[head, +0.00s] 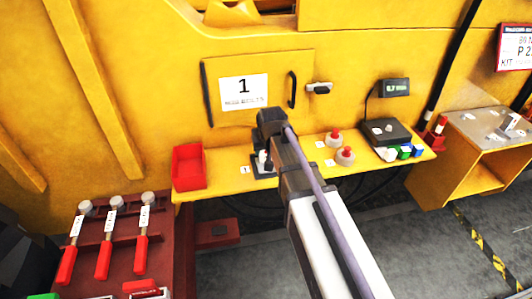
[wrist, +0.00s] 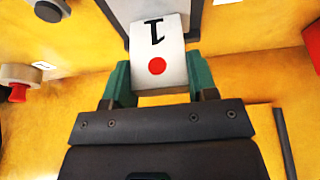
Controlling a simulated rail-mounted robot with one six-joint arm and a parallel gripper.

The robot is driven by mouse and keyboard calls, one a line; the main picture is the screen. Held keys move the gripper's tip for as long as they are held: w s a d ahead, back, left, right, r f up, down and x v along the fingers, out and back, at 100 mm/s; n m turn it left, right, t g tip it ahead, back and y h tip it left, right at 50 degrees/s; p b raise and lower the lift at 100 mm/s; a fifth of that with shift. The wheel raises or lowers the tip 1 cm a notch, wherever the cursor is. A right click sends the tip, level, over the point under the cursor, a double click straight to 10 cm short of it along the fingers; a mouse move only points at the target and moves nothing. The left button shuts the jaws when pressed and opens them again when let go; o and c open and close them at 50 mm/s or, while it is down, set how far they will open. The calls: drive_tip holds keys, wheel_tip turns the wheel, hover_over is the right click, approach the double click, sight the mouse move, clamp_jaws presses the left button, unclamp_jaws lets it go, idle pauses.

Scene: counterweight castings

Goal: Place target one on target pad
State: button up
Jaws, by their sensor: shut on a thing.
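Target one (wrist: 158,55) is a white block with a black 1 and a red dot. In the wrist view it sits between the green fingertips of my gripper (wrist: 158,78), which is shut on it. In the head view my gripper (head: 265,150) is over the yellow shelf, and only a small white part of the block (head: 262,157) shows. A dark pad (head: 257,171) lies below it beside a small 1 label. In the wrist view a grey, dark-edged surface (wrist: 117,12) shows beyond the block. I cannot tell whether the block touches the pad.
A red bin (head: 189,167) stands left of the pad. Two red-topped round pieces (head: 345,156) stand to the right, with a black device (head: 384,132) beyond them. A yellow wall panel with a 1 sign (head: 244,92) rises behind. Red-handled tools (head: 104,256) lie at lower left.

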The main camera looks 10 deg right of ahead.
drive_tip(key=shift+f, duration=0.15)
drive_tip(key=o, duration=1.2)
drive_tip(key=shift+c, duration=0.2)
drive_tip(key=p+v, duration=1.1)
drive_tip(key=v, duration=0.2)
drive_tip(key=s+f+g, duration=0.1)
drive_tip(key=s+g, duration=0.3)
drive_tip(key=s, duration=1.1)
drive_tip(key=shift+f+g, duration=0.3)
drive_tip(key=shift+f, duration=0.1)
drive_tip(key=shift+d, duration=0.15)
